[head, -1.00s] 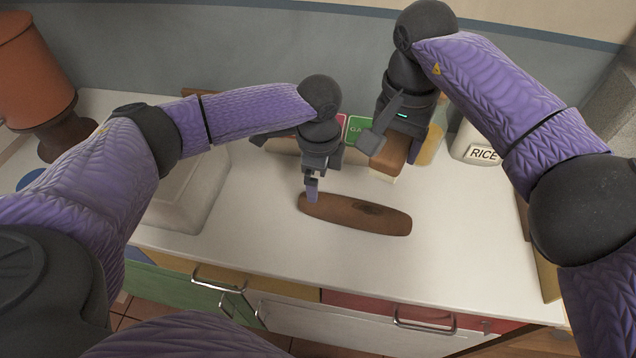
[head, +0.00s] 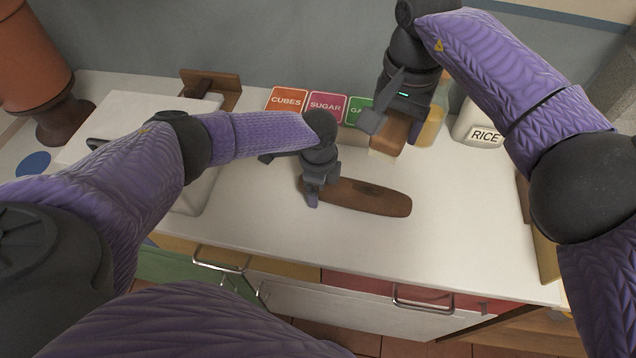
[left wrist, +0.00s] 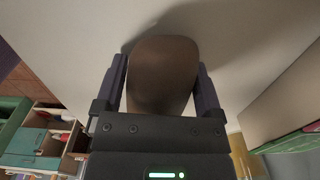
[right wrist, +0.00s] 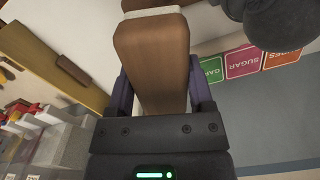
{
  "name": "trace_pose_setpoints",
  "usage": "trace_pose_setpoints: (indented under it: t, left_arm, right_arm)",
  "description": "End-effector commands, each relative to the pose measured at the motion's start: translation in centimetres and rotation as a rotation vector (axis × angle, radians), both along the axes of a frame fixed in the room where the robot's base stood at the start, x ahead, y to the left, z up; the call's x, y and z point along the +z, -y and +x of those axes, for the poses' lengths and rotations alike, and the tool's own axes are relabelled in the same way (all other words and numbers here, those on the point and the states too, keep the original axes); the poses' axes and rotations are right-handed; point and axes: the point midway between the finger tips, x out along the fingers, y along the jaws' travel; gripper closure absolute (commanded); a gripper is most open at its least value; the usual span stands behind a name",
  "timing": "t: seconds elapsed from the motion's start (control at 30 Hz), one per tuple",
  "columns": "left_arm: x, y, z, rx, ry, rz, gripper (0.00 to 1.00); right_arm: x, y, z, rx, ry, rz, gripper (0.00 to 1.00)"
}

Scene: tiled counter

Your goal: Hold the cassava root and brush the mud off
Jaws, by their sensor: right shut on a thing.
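The cassava root (head: 365,200) is a long brown root lying on the white counter, with a dark muddy patch on its upper side. My left gripper (head: 312,196) is down at the root's left end. In the left wrist view the root's rounded end (left wrist: 162,72) lies between the two spread fingers, and I see no clear squeeze on it. My right gripper (head: 397,118) is shut on a brown wooden brush (head: 394,136) with pale bristles, beyond the root and apart from it. The brush fills the right wrist view's middle (right wrist: 152,60).
Cards marked CUBES (head: 287,100) and SUGAR (head: 327,106) stand along the back. A white RICE container (head: 480,127) is at the back right. A pale box-like basin (head: 120,125) is on the left. The counter in front of the root is clear.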

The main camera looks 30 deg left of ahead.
Motion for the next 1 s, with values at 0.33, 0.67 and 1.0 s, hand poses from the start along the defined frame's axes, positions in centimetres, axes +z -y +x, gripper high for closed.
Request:
trace_pose_setpoints:
  t: [0.33,0.67,1.0]
  left_arm:
    - [0.0,0.0,0.0,0.001,0.001,0.000,1.00]
    - [0.1,0.0,0.0,0.001,0.001,-0.001,1.00]
    - [0.1,0.0,0.0,0.000,0.001,-0.001,1.00]
  right_arm:
    - [0.0,0.0,0.0,0.000,0.000,0.000,0.80]
    - [-4.1,0.0,-0.1,-0.001,-0.004,0.000,0.80]
    - [-9.5,-0.1,-0.1,-0.004,-0.004,0.001,0.80]
